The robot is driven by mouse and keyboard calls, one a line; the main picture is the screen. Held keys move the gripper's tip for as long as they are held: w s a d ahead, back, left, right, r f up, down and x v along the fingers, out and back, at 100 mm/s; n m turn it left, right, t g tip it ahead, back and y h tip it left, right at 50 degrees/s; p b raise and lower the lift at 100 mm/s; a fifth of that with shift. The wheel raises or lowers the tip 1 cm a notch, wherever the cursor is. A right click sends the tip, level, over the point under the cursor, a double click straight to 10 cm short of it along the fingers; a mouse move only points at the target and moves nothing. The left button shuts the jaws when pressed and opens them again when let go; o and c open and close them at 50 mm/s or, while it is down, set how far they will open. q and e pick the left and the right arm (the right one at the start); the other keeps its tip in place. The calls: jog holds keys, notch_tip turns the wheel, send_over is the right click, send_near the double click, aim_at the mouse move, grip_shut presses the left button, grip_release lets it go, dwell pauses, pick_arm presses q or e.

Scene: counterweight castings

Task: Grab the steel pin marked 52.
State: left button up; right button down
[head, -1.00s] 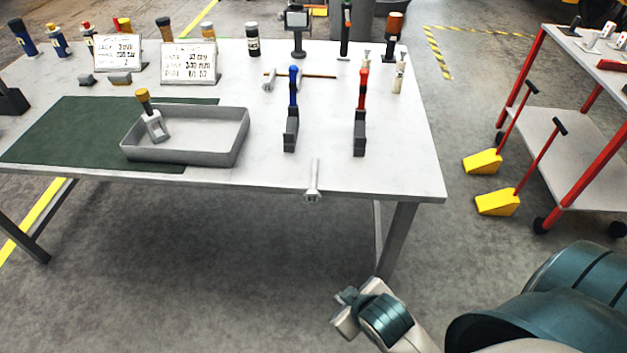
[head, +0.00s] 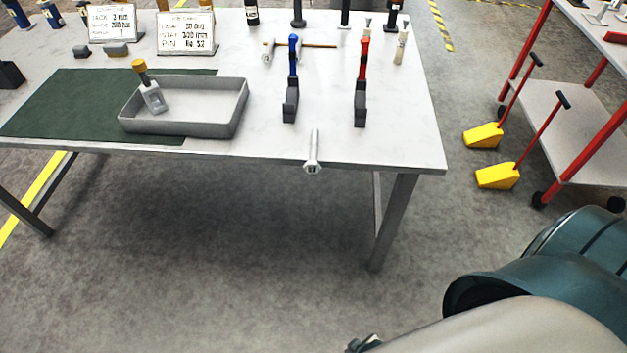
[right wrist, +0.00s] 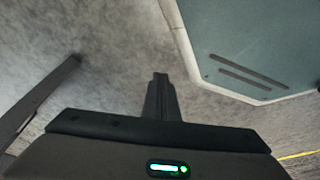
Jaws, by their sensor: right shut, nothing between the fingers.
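A steel pin (head: 313,152) lies on the table, its shaft pointing back and its wide head sticking out over the front edge. A mark on the head is too small to read. A white sign (head: 185,33) at the back left seems to read "Pin No. 52". My right gripper (right wrist: 160,78) is shut and empty over the concrete floor in the right wrist view. In the head view only a sliver of it seems to show at the bottom edge, well below and in front of the pin. My left gripper is out of view.
A red-framed cart (head: 570,130) and yellow wedges (head: 497,176) stand right. Floor before the table is clear.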

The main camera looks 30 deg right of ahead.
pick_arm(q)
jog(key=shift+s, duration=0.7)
pick_arm(e)
jog(key=s+d+f, duration=0.1)
jog(key=s+f, duration=0.5)
jog(key=s, duration=0.2)
jog(key=shift+f, duration=0.35)
